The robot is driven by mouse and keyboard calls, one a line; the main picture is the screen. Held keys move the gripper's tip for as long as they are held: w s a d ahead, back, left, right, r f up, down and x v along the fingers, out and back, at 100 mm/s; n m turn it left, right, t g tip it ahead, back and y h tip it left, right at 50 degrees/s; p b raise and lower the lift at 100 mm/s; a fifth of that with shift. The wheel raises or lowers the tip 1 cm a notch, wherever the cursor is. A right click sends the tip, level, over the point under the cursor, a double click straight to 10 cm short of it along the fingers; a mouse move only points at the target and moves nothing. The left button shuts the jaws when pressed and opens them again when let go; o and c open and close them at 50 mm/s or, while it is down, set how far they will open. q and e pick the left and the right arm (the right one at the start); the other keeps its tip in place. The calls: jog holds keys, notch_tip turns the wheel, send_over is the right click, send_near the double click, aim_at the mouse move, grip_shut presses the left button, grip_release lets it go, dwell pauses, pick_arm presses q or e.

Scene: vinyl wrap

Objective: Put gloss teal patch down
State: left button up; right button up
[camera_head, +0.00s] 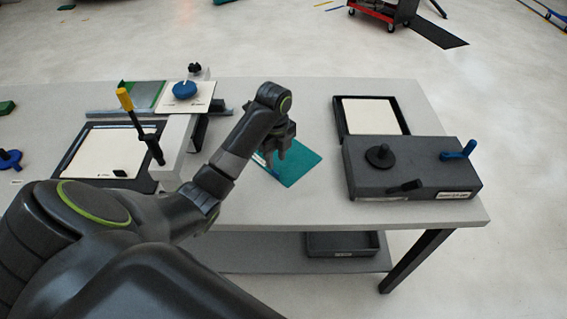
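A flat teal patch (301,165) shows near the middle of the table, with a pale strip at its left end. My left gripper (276,163) points down over the left part of the patch and hides some of it. Its fingers are small and dark here, so I cannot tell whether they grip the patch or stand apart. I also cannot tell whether the patch lies on the table or is held just above it. My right gripper is not in view.
A grey box (420,172) with black and blue handles stands at the right, before a black tray (340,117) with a cream sheet. At the left are a yellow-handled lever (125,99), a dark-framed board (75,158) and a blue knob (185,89). Table is clear around the patch.

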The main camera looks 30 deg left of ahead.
aim_at(276, 172)
pick_arm(q)
jog(key=shift+f+b, duration=1.7)
jog(key=shift+f, duration=0.5)
jog(key=shift+f+p, duration=0.35)
jog(key=shift+f, duration=0.3)
grip_shut()
